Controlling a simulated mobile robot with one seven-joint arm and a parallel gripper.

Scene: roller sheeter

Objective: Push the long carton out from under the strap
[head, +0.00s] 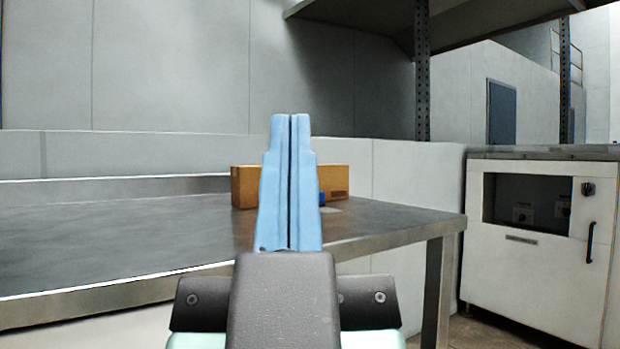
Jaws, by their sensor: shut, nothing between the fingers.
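The long carton (334,180) is a brown box lying on the metal table near its back right corner, long side across the view. My gripper (290,118), with light blue fingers, is shut and empty. It stands in front of the carton in the view and hides its middle; I cannot tell whether they touch. A small blue piece (322,198) shows at the carton's front, just right of my fingers. It may be part of the strap, but most of it is hidden.
The metal table (120,235) is bare to the left of the carton and has a raised back edge. Its right end (440,226) is near the carton. A white cabinet (535,240) stands beyond a gap at right. A shelf (375,12) hangs above, on a perforated post.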

